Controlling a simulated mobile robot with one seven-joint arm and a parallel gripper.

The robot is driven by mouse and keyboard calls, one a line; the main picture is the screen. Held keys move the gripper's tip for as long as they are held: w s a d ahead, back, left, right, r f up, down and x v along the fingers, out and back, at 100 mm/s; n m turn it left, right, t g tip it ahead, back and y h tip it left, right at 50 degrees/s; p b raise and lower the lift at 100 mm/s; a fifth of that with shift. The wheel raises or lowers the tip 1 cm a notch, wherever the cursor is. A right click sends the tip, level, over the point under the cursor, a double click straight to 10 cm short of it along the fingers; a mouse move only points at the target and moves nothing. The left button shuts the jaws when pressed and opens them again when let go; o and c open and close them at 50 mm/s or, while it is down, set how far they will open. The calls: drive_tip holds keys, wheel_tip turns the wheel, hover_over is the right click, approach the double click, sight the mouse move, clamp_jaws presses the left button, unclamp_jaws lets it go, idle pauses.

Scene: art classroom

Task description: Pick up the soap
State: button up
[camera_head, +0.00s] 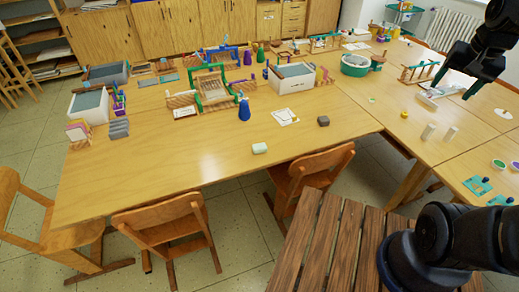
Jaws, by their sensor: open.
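My gripper (453,88) is at the upper right, pointing down above the right-hand table, far from the block. Its two dark fingers are apart, with a white tray-like item (428,99) seen beside and behind them. I cannot tell its height above that item. Nothing is visibly held.
A dark brown block (323,121) and a blue bottle-like object (244,109) stand near the pale block. The table's front left is clear.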

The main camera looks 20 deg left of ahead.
drive_tip(key=w+a+f+m+g, duration=0.2)
drive_tip(key=w+a+f+m, duration=0.15)
drive_tip(key=w+a, duration=0.85)
drive_tip(key=m+t+h, duration=0.1)
drive_tip(key=m+h, duration=0.3)
drive_tip(key=m, duration=0.1)
hover_over(259, 146)
drive_tip(key=s+a, duration=0.2)
wheel_tip(259, 146, down, 38)
drive_tip(key=shift+r, duration=0.25)
drive_tip(key=shift+w+x, duration=0.2)
drive_tip(key=shift+x, duration=1.1)
drive_tip(key=shift+w+x, duration=0.15)
drive_tip(key=shift+x, duration=1.2)
drive_tip(key=shift+d+r, duration=0.1)
drive_tip(key=shift+r, duration=0.1)
drive_tip(key=shift+c, duration=0.2)
